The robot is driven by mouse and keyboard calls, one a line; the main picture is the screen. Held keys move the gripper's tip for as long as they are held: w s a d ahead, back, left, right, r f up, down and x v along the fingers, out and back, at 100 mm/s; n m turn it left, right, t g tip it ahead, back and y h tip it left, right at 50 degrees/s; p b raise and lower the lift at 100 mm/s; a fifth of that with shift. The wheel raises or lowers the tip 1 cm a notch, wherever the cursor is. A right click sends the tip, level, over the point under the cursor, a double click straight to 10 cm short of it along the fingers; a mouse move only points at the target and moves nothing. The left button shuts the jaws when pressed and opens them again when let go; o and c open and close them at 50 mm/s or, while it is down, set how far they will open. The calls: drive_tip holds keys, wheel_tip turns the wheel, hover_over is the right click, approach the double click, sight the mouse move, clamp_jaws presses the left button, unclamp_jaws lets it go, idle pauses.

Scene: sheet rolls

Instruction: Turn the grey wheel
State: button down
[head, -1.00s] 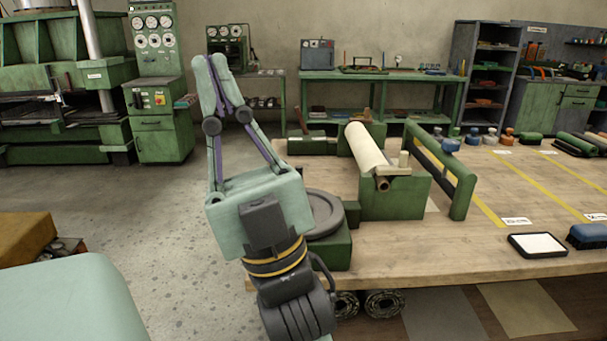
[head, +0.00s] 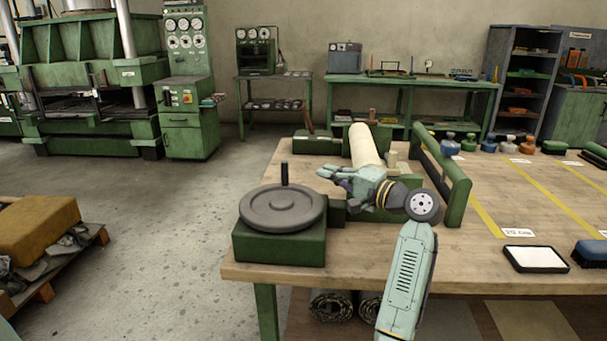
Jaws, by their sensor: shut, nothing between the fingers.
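The grey wheel (head: 283,208) is a flat round disc lying level on a green block (head: 278,246) at the table's front left corner. A short dark upright handle (head: 284,173) stands at its far edge. My gripper (head: 320,172) is to the right of the handle and a little beyond the wheel's right edge, pointing left. Its fingers are shut and empty, apart from the handle. My wrist and forearm hide part of the green roller stand behind them. The cream roll (head: 364,144) lies on that stand.
A green rail frame (head: 443,165) stands right of the roll. Stamps (head: 450,143), a white pad (head: 536,259) and a blue brush (head: 590,252) are on the wooden table (head: 400,262). Open floor (head: 130,230) lies left of the table.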

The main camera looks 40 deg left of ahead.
drive_tip(key=shift+m+g, duration=0.3)
drive_tip(key=shift+g, duration=0.5)
drive_tip(key=a+p, duration=0.1)
drive_tip(key=a, duration=0.1)
drive_tip(key=a+f+p, duration=0.1)
drive_tip(key=a, duration=0.2)
drive_tip(key=a+p, duration=0.1)
drive_tip(key=a, duration=0.2)
drive_tip(key=shift+w+f, duration=0.1)
drive_tip(key=shift+f, duration=0.1)
drive_tip(key=shift+w, duration=0.1)
